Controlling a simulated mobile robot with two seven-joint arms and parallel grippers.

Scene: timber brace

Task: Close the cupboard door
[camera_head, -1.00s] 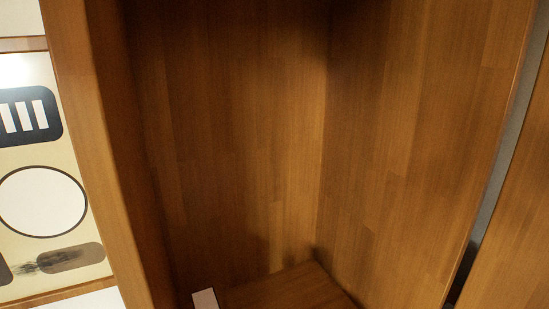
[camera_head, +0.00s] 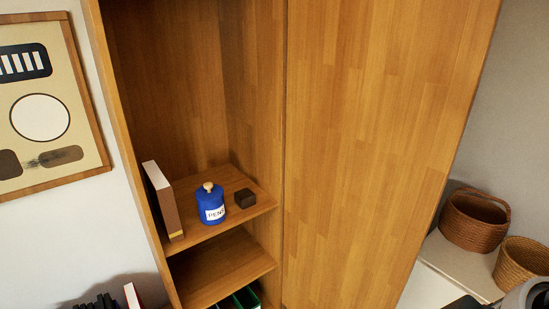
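The cupboard (camera_head: 262,150) is tall and made of warm brown wood. Its left part stands open, with the inside and shelves showing. The cupboard door (camera_head: 375,140) is a broad wooden panel to the right of the opening. It stands open, reaching from the opening's right edge towards the right. Its top and bottom are cut off by the picture, and no handle shows on the visible face. Neither of my grippers is clearly in view; only a dark and white piece, perhaps of my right arm, shows at the bottom right corner.
A blue jar (camera_head: 211,206), a small dark block (camera_head: 245,198) and an upright book-like box (camera_head: 163,203) stand on the upper shelf (camera_head: 215,233). Two wicker baskets (camera_head: 474,222) (camera_head: 523,262) sit on a pale surface right of the door. A framed picture (camera_head: 92,120) hangs at left.

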